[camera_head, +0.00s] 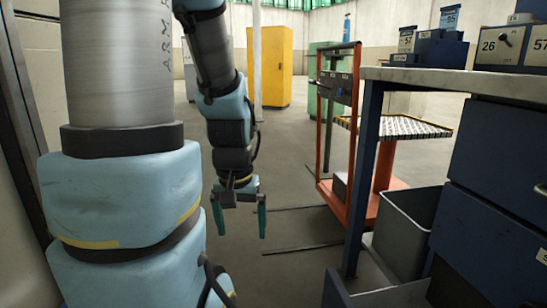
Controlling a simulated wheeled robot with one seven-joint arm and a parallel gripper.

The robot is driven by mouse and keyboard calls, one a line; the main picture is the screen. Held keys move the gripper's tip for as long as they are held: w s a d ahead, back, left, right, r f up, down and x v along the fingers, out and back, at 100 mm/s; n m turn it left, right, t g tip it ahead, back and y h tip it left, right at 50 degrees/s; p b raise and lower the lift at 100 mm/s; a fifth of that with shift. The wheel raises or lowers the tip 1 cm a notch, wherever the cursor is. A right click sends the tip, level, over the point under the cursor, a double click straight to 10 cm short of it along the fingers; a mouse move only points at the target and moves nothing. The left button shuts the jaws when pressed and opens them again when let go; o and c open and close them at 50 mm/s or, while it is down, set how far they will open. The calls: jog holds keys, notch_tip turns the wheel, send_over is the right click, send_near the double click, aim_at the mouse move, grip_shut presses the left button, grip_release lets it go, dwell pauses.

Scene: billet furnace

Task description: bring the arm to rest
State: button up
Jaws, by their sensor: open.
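My gripper (239,222) hangs at the end of my arm, pointing down over the floor left of the picture's middle. Its two green fingers are apart and nothing shows between them. My arm's large grey and blue links fill the left side of the view, and the forearm comes down from the top. The gripper touches nothing that I can see.
A workbench (450,78) with blue drawers (500,150) and small numbered boxes stands at right. Behind stand an orange-framed trolley (327,150) and a yellow cabinet (277,68). Floor around the gripper is clear.

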notch_tip(320, 180, up, 38)
jog(key=p, duration=3.7)
jog(key=shift+w, duration=0.15)
jog(key=shift+o, duration=0.2)
jog(key=shift+d+f, duration=0.1)
